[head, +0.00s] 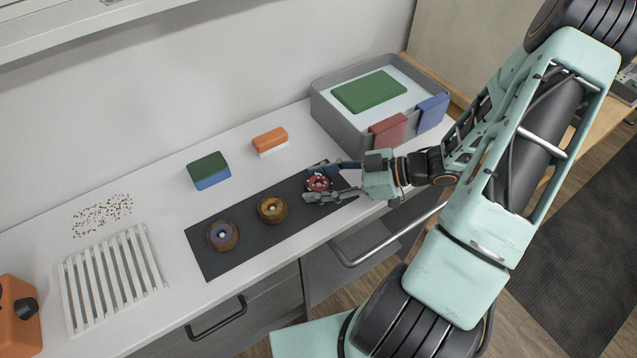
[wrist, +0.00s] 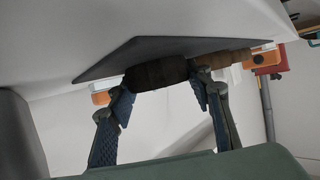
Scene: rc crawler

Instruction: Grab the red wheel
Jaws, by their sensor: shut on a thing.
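The red wheel (head: 318,183), with a red hub, is at the right end of the dark mat (head: 210,262). My gripper (head: 319,182) reaches in from the right, with one finger on each side of the wheel, shut on it. In the wrist view the wheel's dark tyre (wrist: 155,75) sits between the tips of my gripper (wrist: 162,95); its hub is hidden there. I cannot tell whether the wheel still touches the mat. Two more brown-tyred wheels lie on the mat: one with a yellowish hub (head: 271,209) and one with a blue hub (head: 222,236).
A green-and-blue block (head: 208,170) and an orange-and-white block (head: 270,142) lie behind the mat. A grey bin (head: 345,132) with coloured pieces stands at the back right. A white slatted rack (head: 112,280) and an orange object (head: 18,320) are at the left.

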